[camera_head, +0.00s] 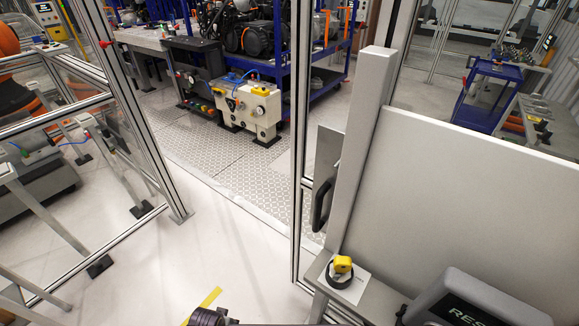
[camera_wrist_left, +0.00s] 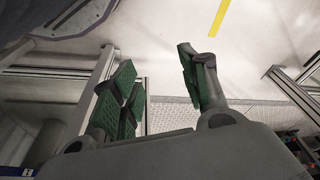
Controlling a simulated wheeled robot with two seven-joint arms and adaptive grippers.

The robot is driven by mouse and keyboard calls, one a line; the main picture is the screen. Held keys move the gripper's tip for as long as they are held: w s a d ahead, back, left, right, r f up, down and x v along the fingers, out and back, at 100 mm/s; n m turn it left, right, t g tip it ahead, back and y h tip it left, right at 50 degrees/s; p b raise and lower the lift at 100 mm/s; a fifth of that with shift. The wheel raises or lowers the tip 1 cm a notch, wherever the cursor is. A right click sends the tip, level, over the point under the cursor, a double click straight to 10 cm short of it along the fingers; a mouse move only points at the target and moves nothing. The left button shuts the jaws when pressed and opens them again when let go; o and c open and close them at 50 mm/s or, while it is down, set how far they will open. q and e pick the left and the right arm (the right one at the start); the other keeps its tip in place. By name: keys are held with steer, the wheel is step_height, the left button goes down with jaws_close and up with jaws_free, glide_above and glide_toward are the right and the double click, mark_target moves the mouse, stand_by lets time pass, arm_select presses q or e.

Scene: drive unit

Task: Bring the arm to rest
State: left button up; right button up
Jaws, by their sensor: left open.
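My left gripper (camera_wrist_left: 157,82) shows in the left wrist view with its green-padded fingers spread apart. Nothing sits between the fingers, and pale floor shows behind them. In the head view only a dark ribbed part (camera_head: 208,317) shows at the bottom edge; I cannot tell whether it belongs to my arm. My right gripper is in neither view.
An open passage in the metal-framed fence leads to pale floor (camera_head: 190,245). A white panel (camera_head: 470,200) stands at the right. A yellow knob (camera_head: 343,264) on a black ring and a grey box (camera_head: 475,300) are near it. A cream machine (camera_head: 250,108) stands beyond.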

arm_select(q)
steer(key=s+a+f, duration=0.1)
steer(key=s+f, duration=0.4)
steer(key=f, duration=0.3)
steer(key=s+f, duration=0.4)
steer(key=f, duration=0.4)
steer(key=s+a+f, duration=0.1)
steer(key=s+f, duration=0.4)
steer(key=s, duration=0.2)
steer(key=s+a+f+g, duration=0.1)
steer(key=s+a+f, duration=0.1)
steer(key=s+f, duration=0.3)
steer(key=s, duration=0.3)
steer(key=shift+s+a+g+b, duration=0.15)
steer(key=shift+s+g+b, duration=0.1)
steer(key=shift+g+b, duration=0.1)
steer(key=shift+w, duration=0.15)
